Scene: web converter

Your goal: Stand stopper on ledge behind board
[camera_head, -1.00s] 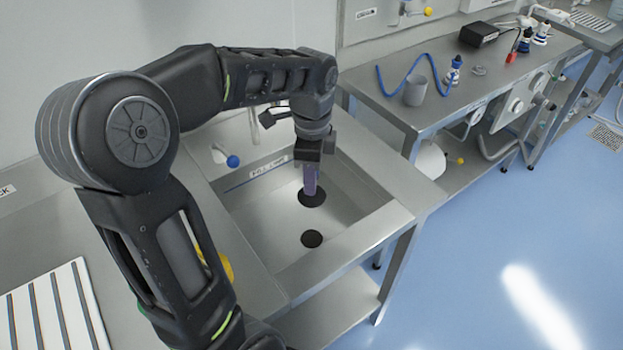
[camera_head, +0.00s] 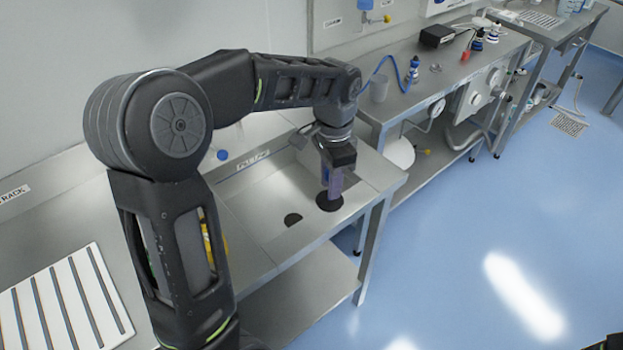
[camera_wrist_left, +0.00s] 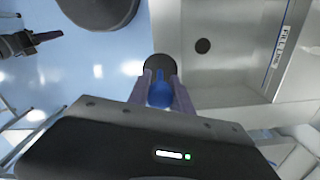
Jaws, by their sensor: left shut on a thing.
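My left gripper (camera_head: 333,188) is shut on the stopper (camera_head: 329,203), a black disc with a blue knob. In the left wrist view the fingers (camera_wrist_left: 160,88) flank the blue knob (camera_wrist_left: 160,97), with the black disc (camera_wrist_left: 159,64) beyond it. In the head view the stopper hangs over the sink's right part, apart from the dark drain hole (camera_head: 292,219). A dark gripper-like part, likely my right gripper (camera_wrist_left: 48,37), shows at the wrist view's left edge; its opening is unclear. I cannot make out which surface is the ledge behind the board.
The steel sink (camera_head: 262,203) has a label on its back wall. A white slotted rack (camera_head: 60,305) lies at lower left. A yellow object is partly hidden behind my left arm. Blue floor is open at right.

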